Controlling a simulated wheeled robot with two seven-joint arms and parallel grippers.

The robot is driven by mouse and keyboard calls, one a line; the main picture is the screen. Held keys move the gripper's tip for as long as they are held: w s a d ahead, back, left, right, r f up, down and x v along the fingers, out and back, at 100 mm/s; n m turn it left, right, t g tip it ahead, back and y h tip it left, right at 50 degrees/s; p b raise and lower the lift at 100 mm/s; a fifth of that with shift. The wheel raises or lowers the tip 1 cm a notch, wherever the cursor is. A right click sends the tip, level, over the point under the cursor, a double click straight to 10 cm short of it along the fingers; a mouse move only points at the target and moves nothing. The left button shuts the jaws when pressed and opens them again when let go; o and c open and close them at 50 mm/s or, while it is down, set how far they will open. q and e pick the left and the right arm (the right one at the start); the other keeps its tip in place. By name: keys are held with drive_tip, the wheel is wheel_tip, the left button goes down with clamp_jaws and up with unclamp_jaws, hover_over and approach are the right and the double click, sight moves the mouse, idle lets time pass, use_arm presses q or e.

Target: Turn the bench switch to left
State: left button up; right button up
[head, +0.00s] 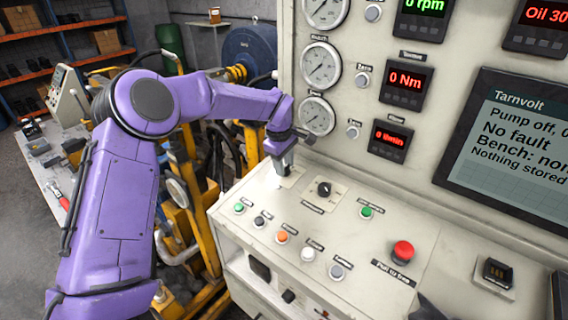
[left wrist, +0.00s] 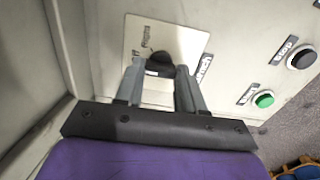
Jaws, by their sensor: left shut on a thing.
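The bench switch is a black knob (left wrist: 160,57) on a pale square plate (left wrist: 190,45) with small markings. In the left wrist view, my left gripper (left wrist: 160,72) has one finger on each side of the knob and is shut on it. In the head view, my left gripper (head: 284,168) points down at the left end of the sloped control panel, and it hides the knob there. The exact angle of the knob is hard to tell. A dark shape (head: 428,309) at the bottom edge of the head view may be part of my right gripper; its jaws cannot be made out.
Another black rotary knob (head: 323,188) sits just right of my left gripper. Several push buttons, including a green one (head: 239,207), line the panel front. A red mushroom button (head: 402,252) stands further right. Gauges (head: 321,65) and a screen (head: 515,140) fill the upright panel behind.

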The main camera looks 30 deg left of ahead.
use_arm(q)
drive_tip(key=shift+s+f+n, duration=0.1)
drive_tip(key=shift+f+n, duration=0.05)
drive_tip(key=shift+n, duration=0.15)
drive_tip(key=shift+f+n, duration=0.1)
drive_tip(key=shift+n, duration=0.9)
drive_tip(key=n+b, duration=0.1)
drive_tip(key=n, duration=0.5)
drive_tip(key=shift+s+b, duration=0.1)
drive_tip(key=shift+b, duration=0.25)
drive_tip(key=shift+f, duration=0.1)
drive_tip(key=o, duration=1)
drive_tip(key=shift+o, duration=0.2)
drive_tip(key=shift+r, duration=0.2)
